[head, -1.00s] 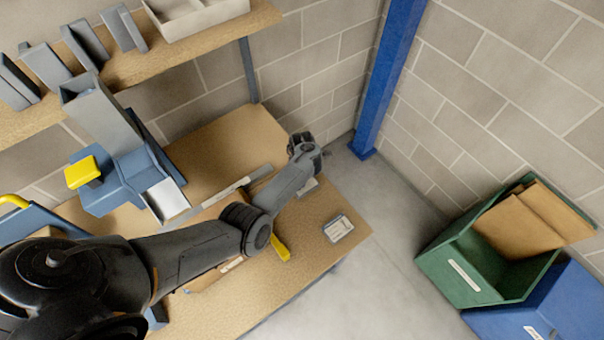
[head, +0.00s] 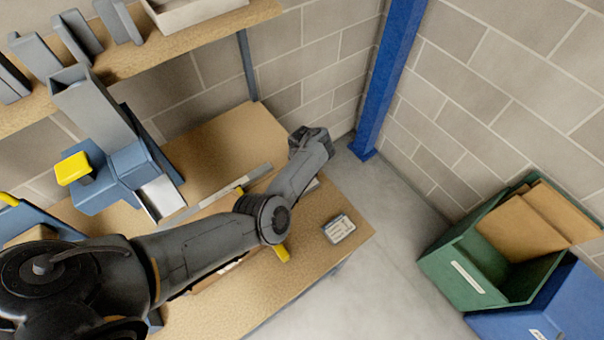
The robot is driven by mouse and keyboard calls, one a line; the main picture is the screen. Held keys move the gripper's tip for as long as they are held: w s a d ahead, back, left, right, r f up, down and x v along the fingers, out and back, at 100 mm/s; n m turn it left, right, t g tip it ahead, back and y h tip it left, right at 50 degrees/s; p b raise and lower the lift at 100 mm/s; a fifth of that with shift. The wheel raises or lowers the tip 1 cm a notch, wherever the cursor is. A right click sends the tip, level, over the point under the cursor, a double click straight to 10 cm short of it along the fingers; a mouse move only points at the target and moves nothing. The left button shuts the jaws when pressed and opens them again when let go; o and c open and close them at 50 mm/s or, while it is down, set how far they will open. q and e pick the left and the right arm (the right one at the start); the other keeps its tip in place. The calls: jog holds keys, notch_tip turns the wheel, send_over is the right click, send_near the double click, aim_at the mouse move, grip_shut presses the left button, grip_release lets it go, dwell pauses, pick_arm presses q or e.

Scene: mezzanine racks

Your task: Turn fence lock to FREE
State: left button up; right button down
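A long grey metal bar (head: 222,195), which looks like the fence, lies across the wooden bench. My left arm comes in from the left and reaches over the bench. Its gripper end (head: 312,137) is near the bench's far right corner, and its fingers are hidden behind the wrist. Something pale shows just beside the wrist, mostly covered. The fence lock and its markings cannot be made out. A yellow piece (head: 282,254) shows under the arm's elbow. My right gripper is not in view.
A blue machine with a yellow knob (head: 73,168) stands on the bench (head: 215,145) at left. A small labelled box (head: 339,229) lies near the right edge. A shelf (head: 190,45) hangs above. A blue post (head: 385,80) and green bin (head: 470,280) stand to the right.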

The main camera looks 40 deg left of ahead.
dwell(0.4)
pick_arm(q)
jog(key=o, duration=1.1)
jog(key=shift+c, duration=0.2)
jog(key=shift+r, duration=0.1)
notch_tip(320, 180, up, 11)
jog(key=p, duration=0.4)
jog(key=shift+p, duration=0.4)
jog(key=shift+f, duration=0.2)
